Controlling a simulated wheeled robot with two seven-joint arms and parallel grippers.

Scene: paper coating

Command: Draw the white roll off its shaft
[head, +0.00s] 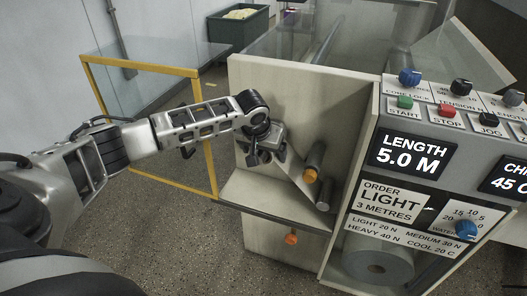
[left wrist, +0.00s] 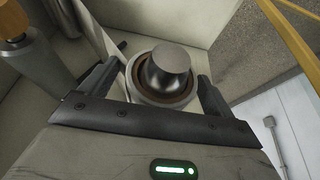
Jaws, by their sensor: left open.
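The white roll (left wrist: 141,94) shows in the left wrist view as a pale ring around a brown core. The dark grey end of its shaft (left wrist: 170,66) sticks out through the core towards the camera. My left gripper (left wrist: 155,88) is open, with one finger on each side of the roll; I cannot tell whether either finger touches it. In the head view my left gripper (head: 264,158) is in front of the machine's pale panel and hides the roll. My right gripper is not in view.
Right of my left gripper are an orange-tipped roller (head: 311,175) and a pale slanted sheet (head: 306,187). An orange knob (head: 291,238) sits lower. A yellow-framed guard (head: 140,68) stands left.

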